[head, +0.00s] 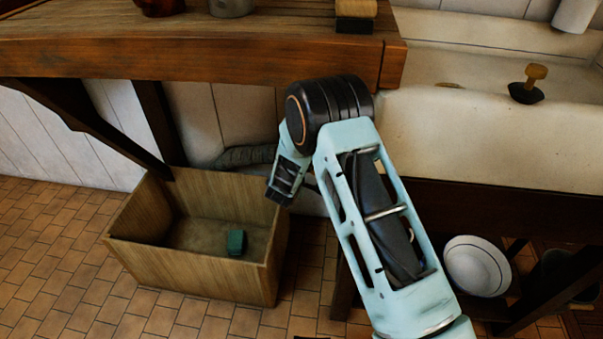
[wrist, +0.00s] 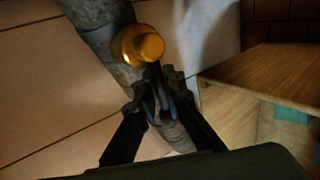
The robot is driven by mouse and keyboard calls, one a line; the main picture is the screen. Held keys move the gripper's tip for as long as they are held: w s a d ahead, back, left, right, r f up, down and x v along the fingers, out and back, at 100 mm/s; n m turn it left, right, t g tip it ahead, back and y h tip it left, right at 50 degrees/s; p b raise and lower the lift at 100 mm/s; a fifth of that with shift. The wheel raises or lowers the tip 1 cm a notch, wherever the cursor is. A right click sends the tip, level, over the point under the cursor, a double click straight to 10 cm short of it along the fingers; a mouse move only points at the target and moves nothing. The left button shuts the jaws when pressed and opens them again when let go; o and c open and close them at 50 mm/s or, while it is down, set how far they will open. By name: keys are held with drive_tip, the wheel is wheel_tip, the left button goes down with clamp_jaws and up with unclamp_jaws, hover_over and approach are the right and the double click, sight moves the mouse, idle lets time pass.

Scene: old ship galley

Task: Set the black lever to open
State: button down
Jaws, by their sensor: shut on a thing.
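A grey pipe (wrist: 95,12) runs diagonally through the wrist view, with a round brass fitting (wrist: 137,45) on it. The black lever (wrist: 157,76) shows as a dark strip just below the brass fitting. My gripper (wrist: 160,92) is shut on this lever, its fingers in front of the pipe. Most of the lever is hidden by the fingers and shadow, so its exact angle cannot be told. In the head view the pipe (head: 245,156) shows low on the wall behind my arm; the lever and fingertips are hidden there.
A wooden crate (head: 190,268) with a small green block (head: 236,242) inside stands on the tiled floor below the pipe. A wooden counter (head: 190,52) overhangs from above. A white sink (head: 470,140) with a plunger (head: 530,84) is at the right, a white plate (head: 477,266) beneath.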

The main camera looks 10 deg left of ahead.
drive_tip(key=c, duration=2)
unclamp_jaws()
drive_tip(key=shift+c, duration=0.2)
drive_tip(key=v, duration=1.2)
